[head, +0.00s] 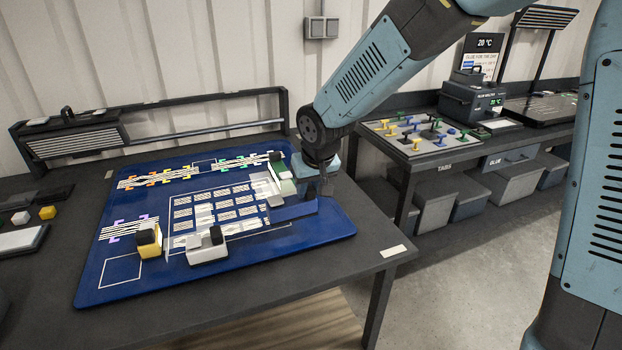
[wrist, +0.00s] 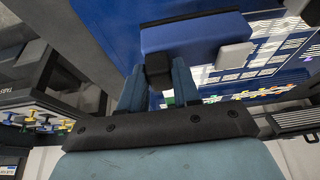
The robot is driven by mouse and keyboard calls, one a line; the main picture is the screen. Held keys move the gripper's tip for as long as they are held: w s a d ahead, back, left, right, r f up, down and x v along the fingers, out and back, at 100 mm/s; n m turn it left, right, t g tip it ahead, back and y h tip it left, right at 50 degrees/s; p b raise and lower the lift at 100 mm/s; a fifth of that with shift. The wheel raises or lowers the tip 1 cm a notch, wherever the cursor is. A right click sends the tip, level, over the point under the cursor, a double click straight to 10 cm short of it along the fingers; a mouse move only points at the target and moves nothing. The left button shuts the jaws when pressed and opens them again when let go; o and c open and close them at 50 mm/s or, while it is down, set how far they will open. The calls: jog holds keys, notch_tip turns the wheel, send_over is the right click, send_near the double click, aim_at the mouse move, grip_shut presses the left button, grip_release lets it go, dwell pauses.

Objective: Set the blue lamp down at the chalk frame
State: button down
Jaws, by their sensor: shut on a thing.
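The blue lamp (head: 293,209) is a long blue block with a black knob on top and a pale grey block at one end. My gripper (head: 319,178) is above it, at the right part of the blue mat. In the wrist view the gripper fingers (wrist: 158,85) are shut on the black knob of the blue lamp (wrist: 190,36). Whether the lamp touches the mat I cannot tell. A white chalk frame (head: 121,271), an empty square outline, lies at the mat's near left corner.
The blue mat (head: 190,284) carries a yellow block (head: 150,243) and a white block (head: 208,248), both with dark knobs, near the frame. A green-and-white block (head: 282,181) stands behind the lamp. A rail (head: 215,131) runs along the back. The mat's front strip is clear.

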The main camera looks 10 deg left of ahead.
aim_at(310, 208)
jog(key=shift+f, duration=2.75)
jog(key=shift+f, duration=0.45)
jog(key=c, duration=0.7)
grip_release()
jog(key=shift+c, duration=0.2)
jog(key=v, duration=1.3)
jog(key=s+d+r+m, duration=0.1)
jog(key=d+r, duration=0.2)
jog(key=d, duration=0.3)
jog(key=s+d+r+m+t+h, duration=0.1)
jog(key=d+r, duration=0.1)
jog(key=d, duration=0.5)
jog(key=s+d+r+m, duration=0.1)
jog(key=d+r, duration=0.2)
jog(key=d, duration=0.3)
jog(key=s+d+r+m+h, duration=0.1)
jog(key=s+d+r+m, duration=0.1)
jog(key=s+d, duration=0.9)
jog(key=shift+d+m+t, duration=0.4)
jog(key=shift+d+m, duration=0.3)
jog(key=shift+d, duration=0.45)
